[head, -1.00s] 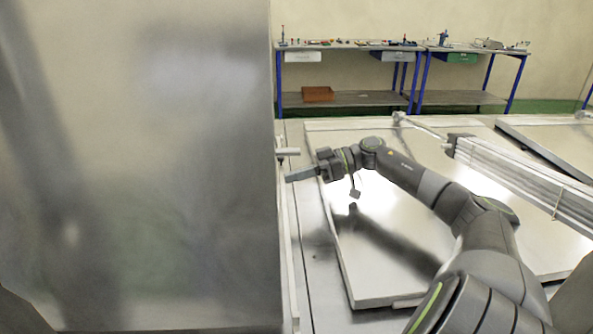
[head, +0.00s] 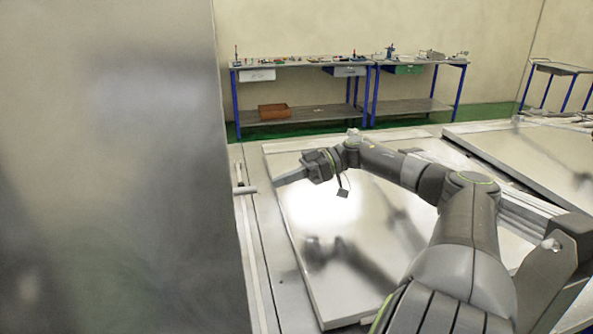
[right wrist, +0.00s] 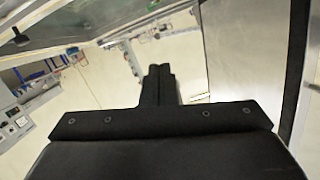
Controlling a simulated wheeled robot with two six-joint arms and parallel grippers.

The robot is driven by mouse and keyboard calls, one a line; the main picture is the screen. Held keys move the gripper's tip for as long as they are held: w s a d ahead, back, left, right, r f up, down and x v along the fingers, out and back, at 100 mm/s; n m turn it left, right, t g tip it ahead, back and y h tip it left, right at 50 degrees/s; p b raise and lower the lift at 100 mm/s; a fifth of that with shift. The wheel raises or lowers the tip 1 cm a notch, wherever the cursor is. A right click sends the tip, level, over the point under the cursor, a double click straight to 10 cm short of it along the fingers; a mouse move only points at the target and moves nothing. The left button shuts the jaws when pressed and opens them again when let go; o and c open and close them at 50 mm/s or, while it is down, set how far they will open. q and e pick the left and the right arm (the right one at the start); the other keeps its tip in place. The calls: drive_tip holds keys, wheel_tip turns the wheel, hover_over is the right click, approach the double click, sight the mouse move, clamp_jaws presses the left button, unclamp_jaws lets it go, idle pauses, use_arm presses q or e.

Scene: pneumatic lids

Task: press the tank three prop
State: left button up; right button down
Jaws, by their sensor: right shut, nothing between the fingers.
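A large raised metal lid (head: 110,170) fills the left of the head view. A short light bar (head: 245,190) sticks out at its right edge, above a thin upright rail (head: 246,240); I cannot tell for sure whether either is the tank three prop. No number shows. My right gripper (head: 279,181) is shut and empty, pointing left, just right of the bar's end with a small gap in the picture. In the right wrist view its dark closed fingers (right wrist: 158,84) point ahead, with a grey panel to their right. My left gripper is not in view.
A flat closed metal lid (head: 325,270) lies under my right arm, with another lid (head: 530,155) beyond it to the right. Blue-legged benches (head: 290,100) with small items stand along the back wall, an orange-brown box (head: 274,111) on a lower shelf.

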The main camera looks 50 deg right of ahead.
drive_tip(key=shift+v, duration=1.45)
drive_tip(key=shift+s+a+r, duration=0.1)
